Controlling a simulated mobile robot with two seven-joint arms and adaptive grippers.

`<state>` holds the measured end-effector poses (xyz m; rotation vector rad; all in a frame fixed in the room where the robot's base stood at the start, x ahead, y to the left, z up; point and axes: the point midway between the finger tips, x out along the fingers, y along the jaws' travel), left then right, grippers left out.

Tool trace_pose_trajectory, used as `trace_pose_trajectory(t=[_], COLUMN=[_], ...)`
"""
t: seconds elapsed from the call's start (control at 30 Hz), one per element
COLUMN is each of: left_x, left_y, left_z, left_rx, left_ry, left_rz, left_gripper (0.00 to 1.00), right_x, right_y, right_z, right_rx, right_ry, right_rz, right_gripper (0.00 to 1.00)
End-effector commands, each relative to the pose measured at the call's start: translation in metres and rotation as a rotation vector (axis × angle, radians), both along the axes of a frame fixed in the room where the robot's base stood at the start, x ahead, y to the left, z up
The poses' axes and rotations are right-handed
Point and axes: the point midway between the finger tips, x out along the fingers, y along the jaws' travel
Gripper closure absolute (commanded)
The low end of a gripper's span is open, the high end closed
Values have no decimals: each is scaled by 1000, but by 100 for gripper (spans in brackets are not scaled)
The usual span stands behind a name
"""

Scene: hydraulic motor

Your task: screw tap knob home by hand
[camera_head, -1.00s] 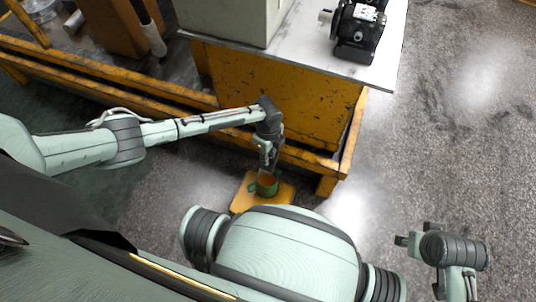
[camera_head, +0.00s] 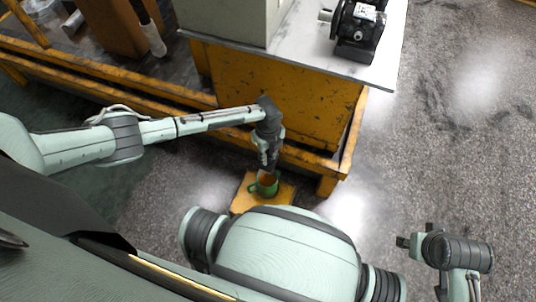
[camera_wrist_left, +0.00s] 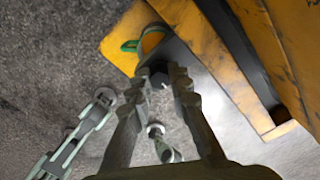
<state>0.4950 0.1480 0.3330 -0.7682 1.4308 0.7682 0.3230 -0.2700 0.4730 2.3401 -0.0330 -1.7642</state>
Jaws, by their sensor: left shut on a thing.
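My right arm's end (camera_head: 408,242) is at the lower right, too small to read.
A worn yellow frame (camera_head: 315,160) runs close behind the gripper. Above it, a white tabletop (camera_head: 300,55) carries a black motor (camera_head: 357,30) and a grey cabinet (camera_head: 230,20). The speckled floor to the right (camera_head: 460,130) is clear.

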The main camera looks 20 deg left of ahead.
Motion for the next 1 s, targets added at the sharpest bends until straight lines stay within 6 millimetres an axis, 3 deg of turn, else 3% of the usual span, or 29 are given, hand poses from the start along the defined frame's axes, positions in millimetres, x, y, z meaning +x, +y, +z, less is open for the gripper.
trace_pose_trajectory(t=[0.07,0.1,0.23,0.63,1.0], left_x=[-1,-1,-1,1,1], left_y=[0,0,0,0,0], left_z=[0,0,0,7,80], left_rx=[-1,-1,0,-1,-2], left_ry=[3,3,2,-2,-3], left_rz=[0,0,1,1,1], left_gripper=[100,78,62,61,61], right_x=[0,0,0,4,3], right_y=[0,0,0,-1,0], right_z=[0,0,0,1,0], right_rx=[0,0,-1,-2,-1], right_ry=[1,1,1,-5,-4], right_rz=[0,0,0,0,0], right_gripper=[60,60,60,60,60])
